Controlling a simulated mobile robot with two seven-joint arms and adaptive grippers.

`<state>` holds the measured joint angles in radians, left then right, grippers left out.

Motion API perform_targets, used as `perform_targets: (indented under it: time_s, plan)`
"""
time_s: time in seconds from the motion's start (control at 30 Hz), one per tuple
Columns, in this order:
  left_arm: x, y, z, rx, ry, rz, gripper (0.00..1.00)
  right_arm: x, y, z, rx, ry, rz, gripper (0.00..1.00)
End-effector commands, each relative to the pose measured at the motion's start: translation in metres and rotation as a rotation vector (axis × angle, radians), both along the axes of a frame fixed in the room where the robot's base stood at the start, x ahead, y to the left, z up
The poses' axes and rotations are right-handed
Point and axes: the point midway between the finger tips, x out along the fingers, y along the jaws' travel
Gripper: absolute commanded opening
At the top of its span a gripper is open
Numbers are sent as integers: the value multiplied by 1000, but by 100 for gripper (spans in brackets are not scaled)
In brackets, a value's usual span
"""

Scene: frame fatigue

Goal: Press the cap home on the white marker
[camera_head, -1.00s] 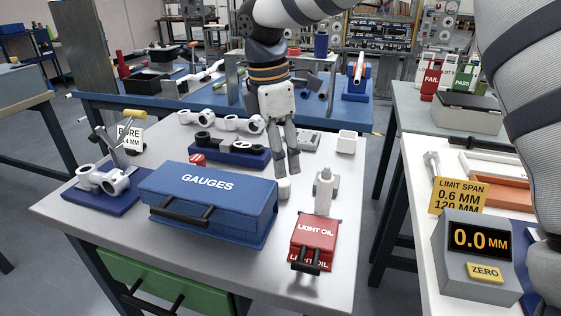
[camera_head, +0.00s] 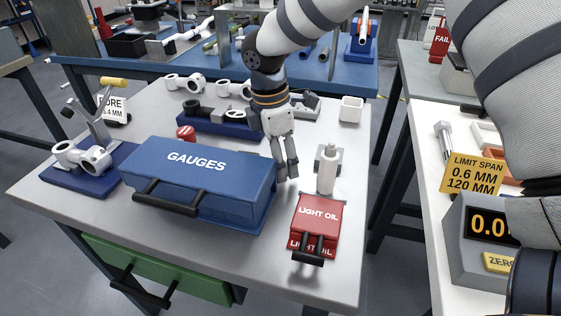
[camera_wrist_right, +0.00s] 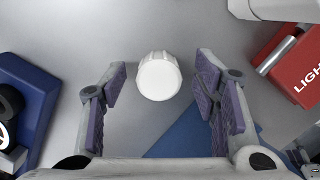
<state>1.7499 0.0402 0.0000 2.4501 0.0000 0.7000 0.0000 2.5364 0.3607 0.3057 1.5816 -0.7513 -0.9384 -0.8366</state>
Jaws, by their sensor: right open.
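A white upright bottle-like body with a narrower top (camera_head: 327,170), apparently the white marker, stands against a grey holder right of my right gripper in the head view. A round white cap-like piece (camera_wrist_right: 159,76) lies in the gap between my right gripper's fingers in the right wrist view, with grey surface visible on both sides of it. My right gripper (camera_head: 287,171) is open, pointing down beside the right end of the blue gauges box; in the head view the white piece is hidden. My left gripper is not in view.
The blue GAUGES box (camera_head: 200,180) is close on the left. The red LIGHT OIL box (camera_head: 317,218) is in front of the bottle-like body. A blue tray with black parts (camera_head: 215,124) and an empty white cup (camera_head: 351,109) are behind.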

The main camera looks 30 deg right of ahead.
Motion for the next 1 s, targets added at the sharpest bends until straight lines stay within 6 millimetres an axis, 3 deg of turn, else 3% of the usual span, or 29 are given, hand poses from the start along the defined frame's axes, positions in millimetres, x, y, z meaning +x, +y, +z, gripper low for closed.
perform_targets:
  time_s: [0.23, 0.4, 0.73, 0.87, 1.0]
  plan:
    - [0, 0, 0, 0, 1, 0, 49, 0, -1, -3, 0, -1, 0, 53]
    - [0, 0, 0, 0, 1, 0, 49, 0, -1, -3, 0, 0, 0, 19]
    - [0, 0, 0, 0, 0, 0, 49, 0, -1, 0, 0, -1, 0, 19]
    - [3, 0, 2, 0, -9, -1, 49, 1, -1, 25, -1, -7, 0, 19]
    - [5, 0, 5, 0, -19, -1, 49, 1, -1, 63, 0, -8, -2, 19]
